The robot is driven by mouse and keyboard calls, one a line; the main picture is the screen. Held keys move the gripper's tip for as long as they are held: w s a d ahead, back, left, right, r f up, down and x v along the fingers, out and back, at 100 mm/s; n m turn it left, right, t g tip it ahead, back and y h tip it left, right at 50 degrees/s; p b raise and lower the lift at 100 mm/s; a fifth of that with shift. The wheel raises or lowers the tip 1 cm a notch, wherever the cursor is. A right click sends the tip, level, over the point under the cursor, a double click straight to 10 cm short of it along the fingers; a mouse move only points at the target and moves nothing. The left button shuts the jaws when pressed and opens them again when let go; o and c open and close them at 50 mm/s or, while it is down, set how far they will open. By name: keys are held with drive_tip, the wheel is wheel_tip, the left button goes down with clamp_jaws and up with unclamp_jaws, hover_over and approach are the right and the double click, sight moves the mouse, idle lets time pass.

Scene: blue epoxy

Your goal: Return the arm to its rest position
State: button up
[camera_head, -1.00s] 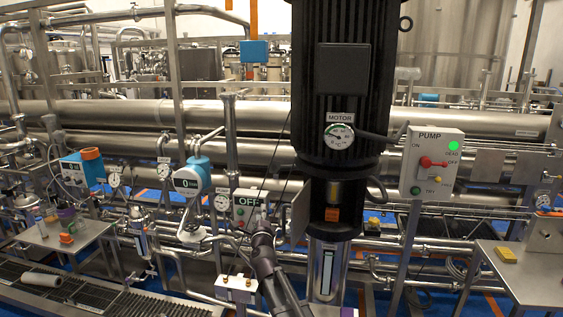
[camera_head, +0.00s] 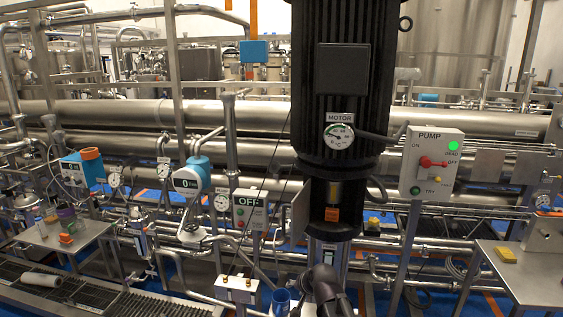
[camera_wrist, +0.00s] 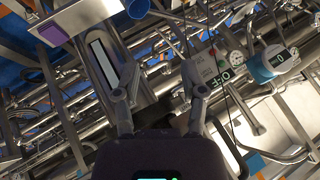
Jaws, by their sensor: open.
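My gripper (camera_wrist: 160,76) is open in the wrist view, with its two fingers spread and nothing between them. My dark arm (camera_head: 328,290) shows at the bottom of the head view, in front of the lower part of the motor column. The gripper itself cannot be made out in the head view. The wrist view is turned over and looks past the fingers at pipes, a sight glass (camera_wrist: 102,65) and the OFF box (camera_wrist: 213,72). The fingers appear apart from these, though depth is hard to judge.
The black motor (camera_head: 343,100) stands close above my arm. The pump panel (camera_head: 431,162) is to its right, the OFF box also shows at its left (camera_head: 250,209). A small white box (camera_head: 237,289) stands low. Metal tables (camera_head: 525,278) flank both sides.

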drive_tip(key=s+d+f+n+g+h, duration=0.1)
drive_tip(key=s+d+f+g+h, duration=0.1)
drive_tip(key=s+d, duration=0.4)
drive_tip(key=s+d+f+n+g+h, duration=0.2)
drive_tip(key=s+d+g, duration=0.3)
drive_tip(key=s, duration=0.4)
drive_tip(key=shift+s+d+f+n, duration=0.3)
drive_tip(key=shift+s+d, duration=0.1)
drive_tip(key=shift+d, duration=0.35)
drive_tip(key=shift+r, duration=0.1)
